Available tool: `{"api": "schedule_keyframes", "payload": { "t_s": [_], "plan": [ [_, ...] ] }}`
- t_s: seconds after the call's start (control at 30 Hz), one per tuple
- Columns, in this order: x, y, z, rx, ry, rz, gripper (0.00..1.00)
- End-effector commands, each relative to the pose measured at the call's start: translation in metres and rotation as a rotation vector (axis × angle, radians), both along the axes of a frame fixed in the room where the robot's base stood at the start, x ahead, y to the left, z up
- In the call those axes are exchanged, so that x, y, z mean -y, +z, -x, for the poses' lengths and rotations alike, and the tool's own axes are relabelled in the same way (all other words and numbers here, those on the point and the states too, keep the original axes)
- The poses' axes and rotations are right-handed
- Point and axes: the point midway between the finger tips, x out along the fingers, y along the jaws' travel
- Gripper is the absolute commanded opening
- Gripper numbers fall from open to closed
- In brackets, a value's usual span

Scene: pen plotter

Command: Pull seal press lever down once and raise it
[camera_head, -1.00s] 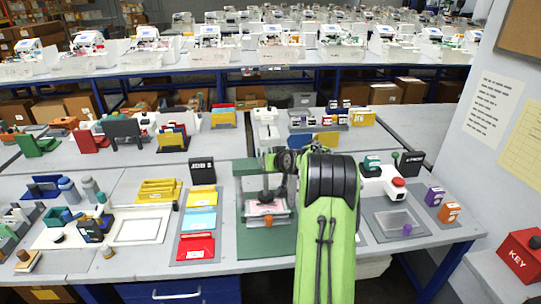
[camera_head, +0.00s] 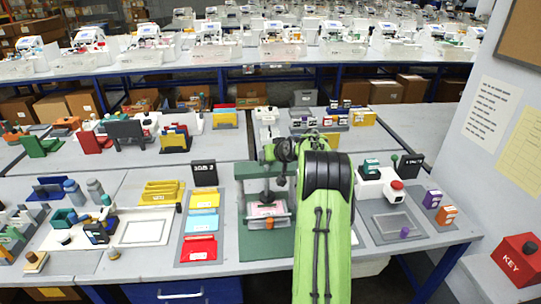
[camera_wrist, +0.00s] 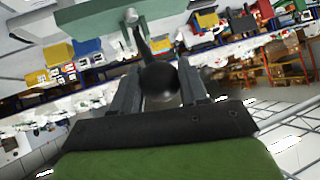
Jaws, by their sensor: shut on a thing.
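The seal press stands on a green mat (camera_head: 262,243) in the middle of the near table. Its tray holds a pink-and-white piece (camera_head: 265,210) under the dark ram (camera_head: 267,196). My gripper (camera_head: 281,152) is at the upper right of the press, partly covered by my own green arm. In the wrist view, my gripper (camera_wrist: 160,90) is shut around the round black knob (camera_wrist: 158,78) of the press lever. The lever's dark rod (camera_wrist: 138,38) runs up from the knob to a silver pivot (camera_wrist: 131,15). The lever is mostly hidden in the head view.
Left of the press is a grey board with yellow, blue and red trays (camera_head: 198,248). To the right stand a white device with a red button (camera_head: 397,185) and purple and orange boxes (camera_head: 447,214). A red key box (camera_head: 519,258) is at the far right.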

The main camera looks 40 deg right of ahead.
Motion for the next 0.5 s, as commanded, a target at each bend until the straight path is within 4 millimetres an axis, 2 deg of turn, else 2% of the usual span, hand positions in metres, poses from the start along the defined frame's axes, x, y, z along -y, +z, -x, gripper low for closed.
{"api": "schedule_keyframes", "payload": {
  "t_s": [0.03, 0.17, 0.5],
  "plan": [
    [0.0014, 0.0075, -0.0022, 0.017, -0.001, 0.012, 0.48],
    [0.0010, 0.0059, -0.0017, 0.014, 0.000, 0.009, 0.68],
    [0.0000, 0.0070, 0.0033, 0.009, -0.001, 0.007, 0.69]
  ]
}}
